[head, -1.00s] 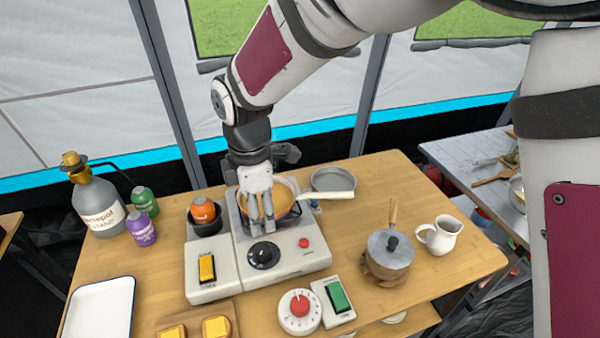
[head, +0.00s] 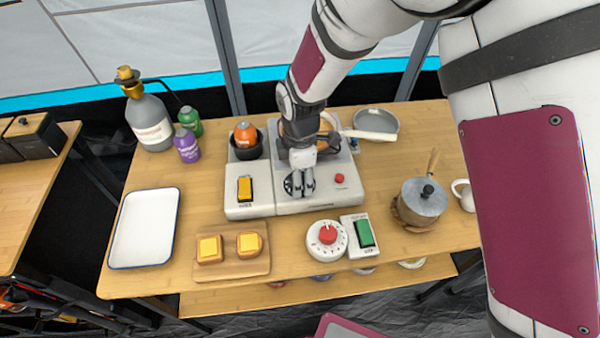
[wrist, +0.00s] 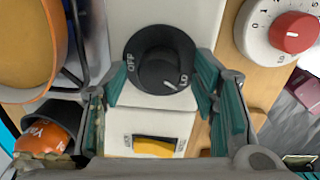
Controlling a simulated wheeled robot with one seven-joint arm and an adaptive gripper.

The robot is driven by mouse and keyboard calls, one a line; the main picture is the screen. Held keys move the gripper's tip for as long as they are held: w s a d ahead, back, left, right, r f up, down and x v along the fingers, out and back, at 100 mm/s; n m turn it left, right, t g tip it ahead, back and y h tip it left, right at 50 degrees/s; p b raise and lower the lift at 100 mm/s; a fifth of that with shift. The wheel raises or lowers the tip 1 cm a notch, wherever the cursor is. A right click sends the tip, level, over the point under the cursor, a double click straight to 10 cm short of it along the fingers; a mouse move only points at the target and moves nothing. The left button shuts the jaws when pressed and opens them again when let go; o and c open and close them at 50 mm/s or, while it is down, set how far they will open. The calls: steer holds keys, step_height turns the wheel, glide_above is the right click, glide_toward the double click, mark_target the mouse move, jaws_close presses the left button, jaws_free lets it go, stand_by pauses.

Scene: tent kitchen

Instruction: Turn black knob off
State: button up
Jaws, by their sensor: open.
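The black knob (wrist: 158,50) is on the white stove front (wrist: 150,101). In the wrist view its white mark points to the lower right, by the letters LO, and OFF is printed on its left. In the head view the knob (head: 289,184) is partly hidden behind my fingers. My gripper (head: 300,191) is over the knob. Its teal fingertips stand open on either side of the knob in the wrist view (wrist: 162,78). I cannot tell whether they touch it.
A pan (wrist: 25,40) is on the burner behind the knob. A yellow switch (head: 245,189) and a red button (head: 339,178) flank the knob. A white timer with a red knob (head: 327,234) and a green switch (head: 364,232) are in front. A lidded pot (head: 424,202) stands to the right.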

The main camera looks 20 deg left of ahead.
steer(key=c, duration=1.2)
steer(key=shift+o, duration=0.2)
